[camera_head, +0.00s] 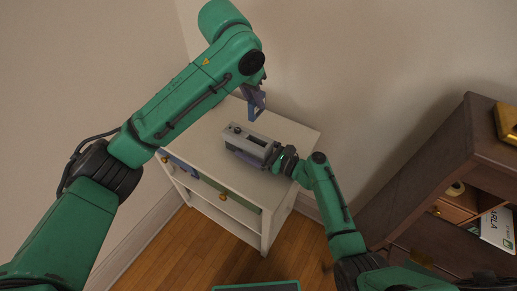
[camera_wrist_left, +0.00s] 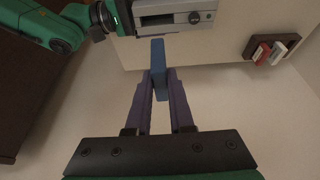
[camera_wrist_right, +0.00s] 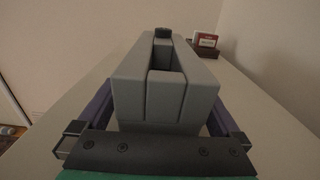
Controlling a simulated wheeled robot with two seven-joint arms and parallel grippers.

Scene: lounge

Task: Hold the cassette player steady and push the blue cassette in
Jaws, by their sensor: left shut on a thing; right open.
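The grey cassette player (camera_head: 259,145) stands on the white cabinet top, with a dark slot open on its upper side. It also shows in the left wrist view (camera_wrist_left: 180,17) and the right wrist view (camera_wrist_right: 140,98). My left gripper (camera_wrist_left: 158,88) is shut on the blue cassette (camera_wrist_left: 158,66) and holds it above and behind the player, clear of the slot. The cassette appears small in the head view (camera_head: 252,114). My right gripper (camera_wrist_right: 160,118) is open, its purple fingers on either side of the player's near end; contact cannot be made out.
A dark brown holder (camera_wrist_left: 285,43) with red and white cassettes sits on the white cabinet (camera_head: 224,128); my left arm hides it in the head view. A brown shelf unit (camera_head: 425,170) stands at right. Walls rise behind the cabinet.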

